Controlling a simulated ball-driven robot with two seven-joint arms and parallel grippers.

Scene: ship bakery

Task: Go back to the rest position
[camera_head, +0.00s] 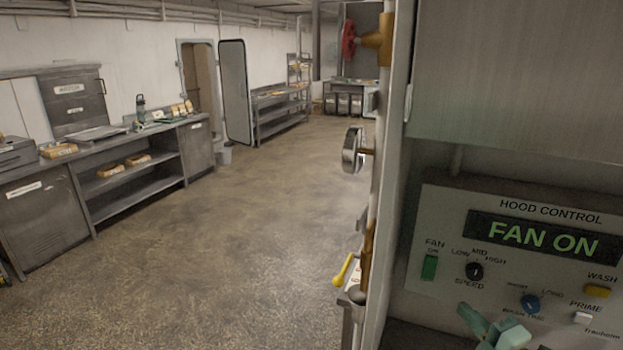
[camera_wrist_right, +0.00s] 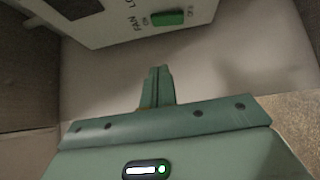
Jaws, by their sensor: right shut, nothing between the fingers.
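My right gripper (camera_head: 492,328) shows at the lower right of the head view, in front of the lower part of the hood control panel (camera_head: 440,285). In the right wrist view its fingers (camera_wrist_right: 158,84) are together with nothing between them. They are apart from the panel, which shows at the top of that view. The panel's display (camera_head: 545,236) reads "FAN ON". The green fan switch (camera_head: 429,267) is at the panel's left and also shows in the right wrist view (camera_wrist_right: 168,18). My left gripper is in neither view.
A pipe with a red handwheel (camera_head: 349,38), a grey handwheel (camera_head: 352,150) and a yellow lever (camera_head: 343,270) stands left of the panel. Steel counters (camera_head: 130,197) line the left wall. An open door (camera_head: 235,92) stands farther back. The floor (camera_head: 230,240) between is clear.

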